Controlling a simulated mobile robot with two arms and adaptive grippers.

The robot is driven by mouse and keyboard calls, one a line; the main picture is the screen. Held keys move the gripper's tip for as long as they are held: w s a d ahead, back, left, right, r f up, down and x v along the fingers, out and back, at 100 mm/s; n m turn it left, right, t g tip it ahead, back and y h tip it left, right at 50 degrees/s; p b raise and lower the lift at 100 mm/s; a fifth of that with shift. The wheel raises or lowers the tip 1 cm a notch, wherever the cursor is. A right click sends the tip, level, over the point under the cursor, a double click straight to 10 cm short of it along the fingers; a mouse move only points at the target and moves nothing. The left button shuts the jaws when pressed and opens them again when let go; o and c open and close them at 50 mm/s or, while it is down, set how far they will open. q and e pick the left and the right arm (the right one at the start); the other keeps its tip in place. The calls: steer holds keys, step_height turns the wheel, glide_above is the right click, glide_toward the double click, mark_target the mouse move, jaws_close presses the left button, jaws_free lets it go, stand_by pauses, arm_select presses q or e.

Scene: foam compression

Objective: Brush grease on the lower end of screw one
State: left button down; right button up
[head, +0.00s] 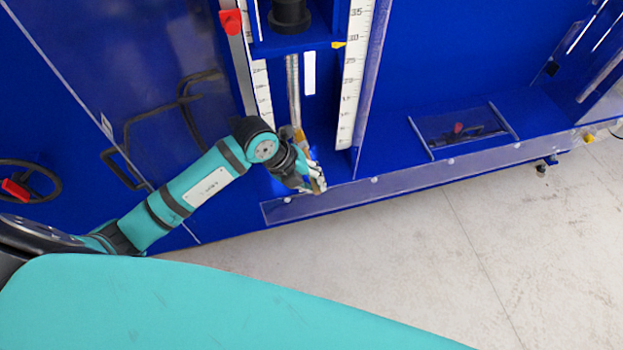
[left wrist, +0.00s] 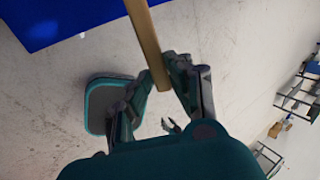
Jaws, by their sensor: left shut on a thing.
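Screw one seems to be the silver upright rod (head: 293,85) between two white scales in the blue machine's bay in the head view. My left gripper (head: 312,180) is at the foot of this bay, below the rod. It is shut on a brush, whose wooden handle (left wrist: 147,42) rises between the fingers (left wrist: 158,84) in the left wrist view. In the head view the brush's brown upper part (head: 300,136) is at the rod's lower end. I cannot tell whether the bristles touch it. Small dark prongs (left wrist: 171,125) in the wrist view may be my right gripper; their state is unclear.
White scales (head: 352,75) flank the bay. A black cylinder (head: 290,15) sits on a blue crosspiece above. A clear-edged ledge (head: 400,175) runs along the machine's front. A handwheel (head: 30,182) is at the left. The grey floor (head: 500,250) is open; shelves (left wrist: 297,98) stand far off.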

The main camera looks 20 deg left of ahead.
arm_select(q)
step_height(320, 180, down, 9)
steer(key=b, duration=0.2)
steer(key=shift+s+a, duration=0.2)
steer(key=shift+a, duration=0.1)
stand_by(4.4)
steer(key=shift+r, duration=0.1)
steer(key=s+d+p, duration=0.3)
steer(key=s, duration=0.2)
steer(key=shift+d, duration=0.2)
stand_by(0.3)
